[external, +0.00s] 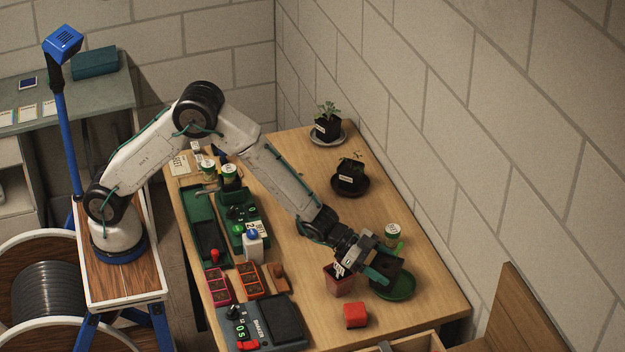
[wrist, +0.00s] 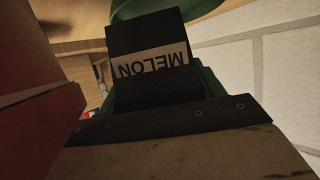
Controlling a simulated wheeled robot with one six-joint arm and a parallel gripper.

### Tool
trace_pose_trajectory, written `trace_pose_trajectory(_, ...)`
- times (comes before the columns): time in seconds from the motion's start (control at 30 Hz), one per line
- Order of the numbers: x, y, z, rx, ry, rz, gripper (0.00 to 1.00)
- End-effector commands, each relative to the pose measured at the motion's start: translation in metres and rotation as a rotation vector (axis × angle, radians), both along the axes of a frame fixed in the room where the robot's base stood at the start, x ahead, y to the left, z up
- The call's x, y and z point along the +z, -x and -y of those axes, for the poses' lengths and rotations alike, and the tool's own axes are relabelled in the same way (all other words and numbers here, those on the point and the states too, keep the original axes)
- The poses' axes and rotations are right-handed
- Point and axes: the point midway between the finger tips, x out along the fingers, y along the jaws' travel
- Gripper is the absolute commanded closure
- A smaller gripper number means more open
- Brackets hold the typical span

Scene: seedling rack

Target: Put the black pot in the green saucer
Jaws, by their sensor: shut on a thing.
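The black pot (external: 388,266) is held in my gripper (external: 375,272) at the right of the table. In the wrist view the black pot (wrist: 140,38) carries a white label reading MELON, upside down. My gripper's jaws are shut on the pot. The green saucer (external: 402,294) is directly below the pot, which hides part of it. A piece of the green saucer (wrist: 128,9) also shows behind the pot in the wrist view. I cannot tell whether the pot touches the saucer or hangs just above it.
A red pot (external: 339,284) stands close left of my gripper, with a red block (external: 355,315) in front. A labelled can (external: 392,233) stands behind the saucer. Two other black pots (external: 327,128) (external: 349,175) stand on saucers farther back. Trays and a scale (external: 262,322) fill the left side.

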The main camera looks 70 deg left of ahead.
Motion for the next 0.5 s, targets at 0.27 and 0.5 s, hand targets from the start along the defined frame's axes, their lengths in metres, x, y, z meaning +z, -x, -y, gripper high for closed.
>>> trace_pose_trajectory(0.27, -0.0087, -0.0002, 0.0000, 0.000, 0.001, -0.001, 0.64)
trace_pose_trajectory(0.5, -0.0083, 0.0001, -0.0001, 0.000, -0.001, -0.001, 0.11)
